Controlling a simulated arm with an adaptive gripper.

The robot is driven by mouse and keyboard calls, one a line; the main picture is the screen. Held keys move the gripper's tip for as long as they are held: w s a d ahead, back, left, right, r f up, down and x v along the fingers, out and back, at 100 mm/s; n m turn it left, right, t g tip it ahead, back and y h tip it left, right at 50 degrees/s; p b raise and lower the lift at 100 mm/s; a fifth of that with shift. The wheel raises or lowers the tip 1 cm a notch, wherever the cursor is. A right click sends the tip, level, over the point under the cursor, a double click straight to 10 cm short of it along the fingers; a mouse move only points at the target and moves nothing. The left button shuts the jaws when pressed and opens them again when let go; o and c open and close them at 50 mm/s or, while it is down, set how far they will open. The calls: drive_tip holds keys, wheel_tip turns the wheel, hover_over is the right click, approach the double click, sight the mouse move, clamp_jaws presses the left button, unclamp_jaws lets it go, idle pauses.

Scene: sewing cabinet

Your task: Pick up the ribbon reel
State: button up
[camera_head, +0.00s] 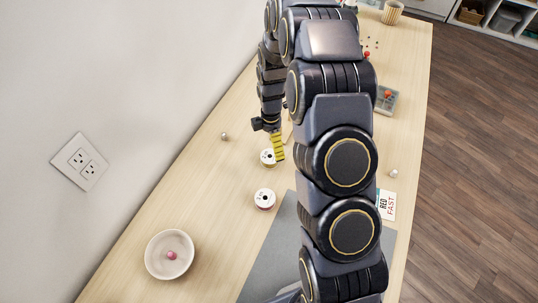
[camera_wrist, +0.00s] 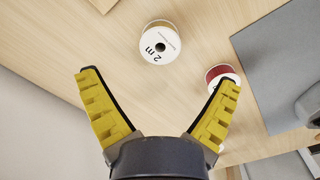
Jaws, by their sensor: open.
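Two ribbon reels with white faces lie on the wooden table. One reel (camera_head: 267,157) is beside my gripper (camera_head: 278,146), partly covered by its yellow finger. In the wrist view a reel (camera_wrist: 160,43) with "2 m" on its face and a gold-brown edge lies beyond my gripper (camera_wrist: 160,79), centred between the open fingers. The other reel (camera_head: 264,199), with a red-pink edge, lies nearer the front. A red-edged reel (camera_wrist: 222,76) shows close to the right fingertip in the wrist view; whether they touch is unclear. My gripper is open and empty.
A white bowl (camera_head: 152,260) holding a pink ball stands at the front left. A grey mat (camera_head: 262,268) lies on the right of the reels, with a lettered card (camera_head: 387,205) past my arm. A small pale ball (camera_head: 224,136) is left of my gripper, near the wall.

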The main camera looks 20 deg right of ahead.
sight(270, 157)
wheel_tip(270, 157, down, 8)
drive_tip(key=shift+a+r, duration=0.1)
drive_tip(key=c, duration=1.1)
